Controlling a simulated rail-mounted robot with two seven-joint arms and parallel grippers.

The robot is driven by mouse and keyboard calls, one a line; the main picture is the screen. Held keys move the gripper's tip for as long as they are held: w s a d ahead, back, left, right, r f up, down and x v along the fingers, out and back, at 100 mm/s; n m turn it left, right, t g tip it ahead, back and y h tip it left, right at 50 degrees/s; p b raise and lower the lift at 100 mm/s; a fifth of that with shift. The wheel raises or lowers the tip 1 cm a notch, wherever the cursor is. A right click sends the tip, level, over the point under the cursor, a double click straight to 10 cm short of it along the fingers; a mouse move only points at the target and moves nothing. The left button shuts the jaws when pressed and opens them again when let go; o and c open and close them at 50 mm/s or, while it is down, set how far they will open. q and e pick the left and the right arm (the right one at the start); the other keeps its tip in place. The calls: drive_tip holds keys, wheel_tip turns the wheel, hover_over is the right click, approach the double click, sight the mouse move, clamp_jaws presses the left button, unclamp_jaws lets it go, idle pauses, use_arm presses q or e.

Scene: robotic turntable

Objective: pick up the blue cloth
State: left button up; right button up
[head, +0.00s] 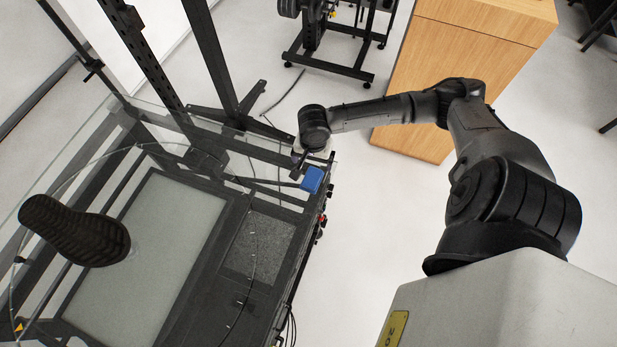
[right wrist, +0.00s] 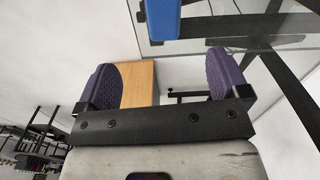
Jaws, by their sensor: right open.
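The blue cloth (head: 313,179) is a small, compact blue shape at the right edge of the glass-topped frame. Its blue surface also shows at the top of the right wrist view (right wrist: 162,18), beyond the fingertips. My right gripper (head: 303,160) is at that edge, close to the cloth; its fingers are small and partly hidden in the head view. In the right wrist view its two purple ribbed fingers (right wrist: 163,76) are wide apart with nothing between them. The cloth appears apart from both fingers. My left gripper is not in view.
The glass-topped black frame (head: 268,207) has uprights at the back left. A dark ribbed, sole-shaped object (head: 75,230) is over its left part. A wooden cabinet (head: 455,75) stands behind my right arm. A black stand (head: 330,65) is at the back. Floor right of the frame is clear.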

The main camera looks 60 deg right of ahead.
drive_tip(key=m+b, duration=0.1)
hover_over(311, 178)
drive_tip(key=f, duration=0.7)
drive_tip(key=shift+s+a+f, duration=0.2)
drive_tip(key=shift+f, duration=0.65)
drive_tip(key=f, duration=0.4)
drive_tip(key=shift+w+d+b, duration=0.1)
drive_tip(key=shift+d+b, duration=0.15)
drive_tip(key=shift+b, duration=0.05)
drive_tip(key=shift+f, duration=0.45)
